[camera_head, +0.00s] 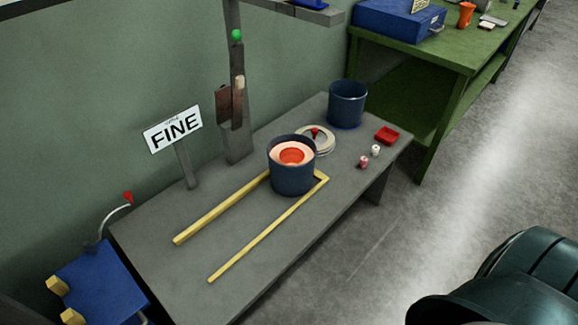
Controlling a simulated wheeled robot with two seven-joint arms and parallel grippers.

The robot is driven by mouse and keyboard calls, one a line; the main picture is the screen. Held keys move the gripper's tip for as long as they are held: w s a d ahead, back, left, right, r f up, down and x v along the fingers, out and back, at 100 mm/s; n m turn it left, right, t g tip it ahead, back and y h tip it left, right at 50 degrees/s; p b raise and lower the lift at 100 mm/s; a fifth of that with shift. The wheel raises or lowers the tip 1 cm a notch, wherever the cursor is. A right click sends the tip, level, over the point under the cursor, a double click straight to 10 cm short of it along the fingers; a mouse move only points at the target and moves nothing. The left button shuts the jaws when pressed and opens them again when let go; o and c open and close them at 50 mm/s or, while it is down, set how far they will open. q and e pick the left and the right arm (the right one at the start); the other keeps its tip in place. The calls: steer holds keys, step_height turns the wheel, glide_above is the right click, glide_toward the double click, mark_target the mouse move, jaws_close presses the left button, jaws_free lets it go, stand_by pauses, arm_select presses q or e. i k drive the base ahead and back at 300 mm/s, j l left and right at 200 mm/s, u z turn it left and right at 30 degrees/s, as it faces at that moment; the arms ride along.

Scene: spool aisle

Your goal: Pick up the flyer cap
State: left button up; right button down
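A pale, flat round piece with a small red knob (316,140) lies on the grey bench (180,265), partly hidden behind a dark blue drum; it may be the flyer cap, but I cannot tell for sure. The blue drum (292,180) stands upright near the far end of two yellow rails and holds a pink ring with an orange-red centre (292,156). A second blue drum (347,105) stands behind, at the bench's far end. Neither of my grippers is in view.
A red tray (387,135) and two small pieces lie near the bench's right edge. Yellow rails (222,207) run along the bench. A FINE sign (173,130) and a grey post (238,145) stand at the back. A green bench (455,50) is beyond; open floor lies right.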

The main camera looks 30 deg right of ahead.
mark_target(324, 140)
steer(key=l, duration=0.5)
steer(key=i+l+z, duration=0.1)
steer(key=l, duration=0.45)
steer(key=i+l, duration=0.1)
steer(key=l, duration=0.4)
steer(key=i+l+z, duration=0.1)
steer(key=l, duration=0.45)
steer(key=l+z, duration=0.1)
steer(key=l, duration=0.4)
steer(key=i+l, duration=0.2)
steer(key=l, duration=0.3)
steer(key=i+l+z, duration=0.1)
steer(key=l, duration=0.4)
steer(key=i+l, duration=0.15)
steer(key=l, duration=0.35)
